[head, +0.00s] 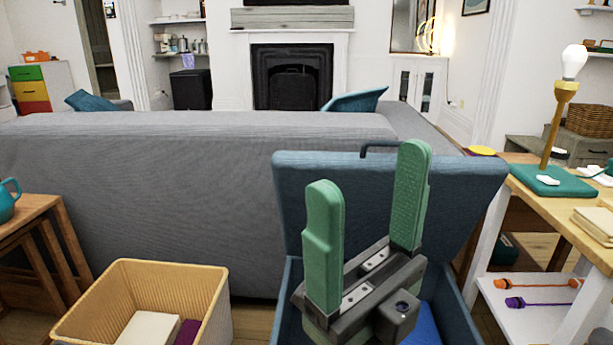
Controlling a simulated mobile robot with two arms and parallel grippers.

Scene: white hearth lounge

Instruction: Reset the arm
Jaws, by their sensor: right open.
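My right gripper (367,220) is at the lower middle of the head view, its two green fingers pointing up and spread wide apart. Nothing is between the fingers. It is in front of a blue box (290,310) with its lid (460,185) raised, and it hides much of the box's opening. A bright blue thing (424,326) shows inside the box, partly hidden by the gripper. My left gripper is not in view.
A grey sofa (150,190) stands behind the box. A ribbed tan basket (215,310) with a few items is at the lower left. A wooden side table (30,208) bears a teal teapot (8,200). At right, a desk (560,215) bears a lamp (558,120).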

